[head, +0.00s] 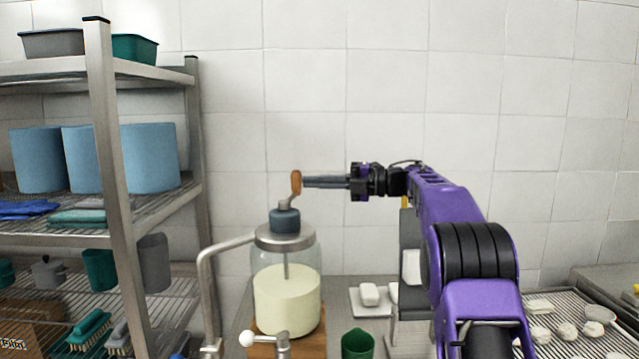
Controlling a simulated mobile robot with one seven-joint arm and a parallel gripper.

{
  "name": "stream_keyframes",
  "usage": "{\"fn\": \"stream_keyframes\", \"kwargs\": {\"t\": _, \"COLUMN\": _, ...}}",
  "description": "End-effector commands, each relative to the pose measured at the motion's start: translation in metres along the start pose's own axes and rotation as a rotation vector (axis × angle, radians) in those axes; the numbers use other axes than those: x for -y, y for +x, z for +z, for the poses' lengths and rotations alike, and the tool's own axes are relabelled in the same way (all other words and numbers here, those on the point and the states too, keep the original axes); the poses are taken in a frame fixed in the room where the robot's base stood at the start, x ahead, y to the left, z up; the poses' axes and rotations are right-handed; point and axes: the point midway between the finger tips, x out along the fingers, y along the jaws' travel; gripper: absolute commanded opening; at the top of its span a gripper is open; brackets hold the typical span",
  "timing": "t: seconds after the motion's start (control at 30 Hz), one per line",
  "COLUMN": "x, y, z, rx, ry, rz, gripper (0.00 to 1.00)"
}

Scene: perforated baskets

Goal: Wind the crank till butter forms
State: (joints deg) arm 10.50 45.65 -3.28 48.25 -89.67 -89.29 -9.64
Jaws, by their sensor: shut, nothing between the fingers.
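A glass butter churn (288,290) stands on a wooden block, with pale creamy liquid filling its lower part. A thin metal shaft runs down from its metal lid into the cream. On top sits a dark blue gear housing (284,220) with a crank whose wooden handle (296,183) stands upright. My gripper (306,182) reaches in from the right, level with the handle, its fingers shut and their tips at the handle's right side. I cannot tell whether they touch it. No solid butter lumps can be made out in the jar.
A metal tap pipe (207,285) curves up close at the churn's left. A green cup (357,343) stands at the front right, with white blocks on a board (370,296) behind. A metal shelf (112,150) fills the left.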

Motion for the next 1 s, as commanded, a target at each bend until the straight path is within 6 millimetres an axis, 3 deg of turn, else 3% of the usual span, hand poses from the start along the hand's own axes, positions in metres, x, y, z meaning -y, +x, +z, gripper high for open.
{"fn": "stream_keyframes", "kwargs": {"t": 1.0, "x": 0.0001, "y": 0.0116, "z": 0.0054, "rx": -0.119, "ry": -0.003, "rz": 0.013, "gripper": 0.0}}
